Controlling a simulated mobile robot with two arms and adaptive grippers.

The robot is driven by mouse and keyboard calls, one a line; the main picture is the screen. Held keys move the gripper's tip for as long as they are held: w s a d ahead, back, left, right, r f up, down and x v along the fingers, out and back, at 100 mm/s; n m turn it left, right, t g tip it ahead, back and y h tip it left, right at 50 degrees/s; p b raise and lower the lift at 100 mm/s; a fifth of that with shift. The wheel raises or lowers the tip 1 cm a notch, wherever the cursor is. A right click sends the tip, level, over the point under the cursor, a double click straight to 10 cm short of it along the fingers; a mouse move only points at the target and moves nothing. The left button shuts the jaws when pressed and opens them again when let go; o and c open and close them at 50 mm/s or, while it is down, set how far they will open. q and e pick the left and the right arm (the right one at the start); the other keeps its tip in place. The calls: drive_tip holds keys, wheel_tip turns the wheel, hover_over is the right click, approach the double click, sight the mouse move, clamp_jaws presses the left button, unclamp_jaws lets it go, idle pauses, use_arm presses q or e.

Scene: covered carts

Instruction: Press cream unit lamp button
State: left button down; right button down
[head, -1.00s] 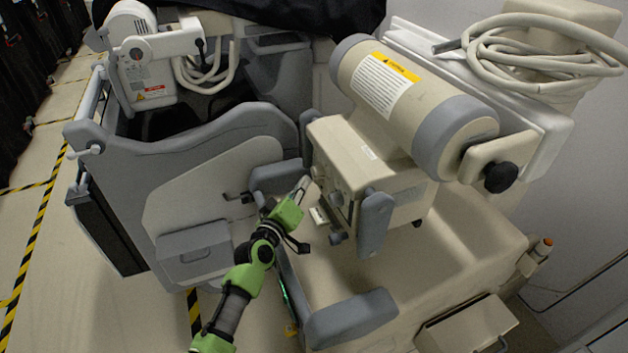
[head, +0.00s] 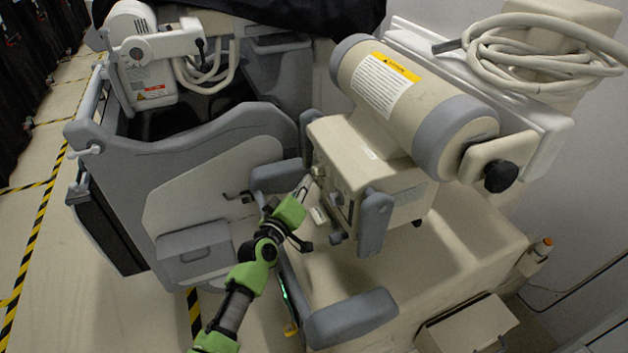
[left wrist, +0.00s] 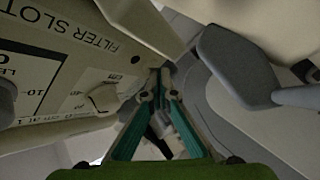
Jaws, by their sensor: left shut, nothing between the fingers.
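The cream unit (head: 370,165) is a boxy head with a knobbed front panel, below a cream cylinder with grey ends. My left gripper (head: 304,184) is shut and empty, with its tips close to the panel's left side. In the left wrist view the fingers (left wrist: 160,76) come together beside the cream panel (left wrist: 75,65), which bears the words FILTER SLOT and dark-marked dials. A knob (left wrist: 103,97) sits left of the fingers. I cannot make out the lamp button or tell whether the tips touch the unit. My right gripper is not in view.
Grey handles (head: 375,222) flank the unit. A grey-and-white cart (head: 215,180) with a second white head (head: 145,68) stands on the left. A coiled cable (head: 540,50) lies at upper right. Striped tape marks the floor at left.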

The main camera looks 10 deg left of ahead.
use_arm(q)
drive_tip(key=shift+d, duration=0.15)
idle(0.4)
drive_tip(key=shift+s+a, duration=0.45)
drive_tip(key=shift+a, duration=0.25)
drive_tip(key=shift+s+a, duration=0.75)
drive_tip(key=shift+a, duration=0.3)
drive_tip(key=shift+s+a, duration=0.7)
drive_tip(key=shift+a, duration=0.35)
